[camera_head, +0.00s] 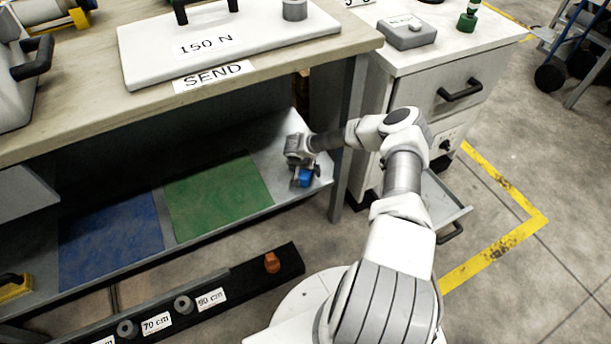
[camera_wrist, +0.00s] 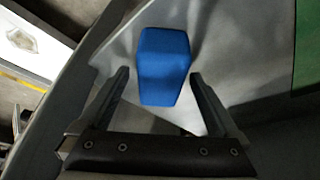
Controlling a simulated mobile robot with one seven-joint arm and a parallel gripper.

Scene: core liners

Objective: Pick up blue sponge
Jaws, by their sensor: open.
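The blue sponge (camera_head: 305,177) lies on the lower shelf (camera_head: 272,138) of the workbench, near its right end. In the wrist view the blue sponge (camera_wrist: 163,66) sits ahead of and partly between the two dark fingers of my gripper (camera_wrist: 160,85). The fingers are apart, with a gap on each side of the sponge. In the head view my gripper (camera_head: 303,165) is at the sponge and hides part of it.
A green mat (camera_head: 218,195) and a blue mat (camera_head: 110,238) lie on the same shelf to the left. The tabletop (camera_head: 300,52) overhangs the shelf. A bench leg (camera_head: 349,135) and a drawer cabinet (camera_head: 437,95) with an open lower drawer (camera_head: 445,200) stand right.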

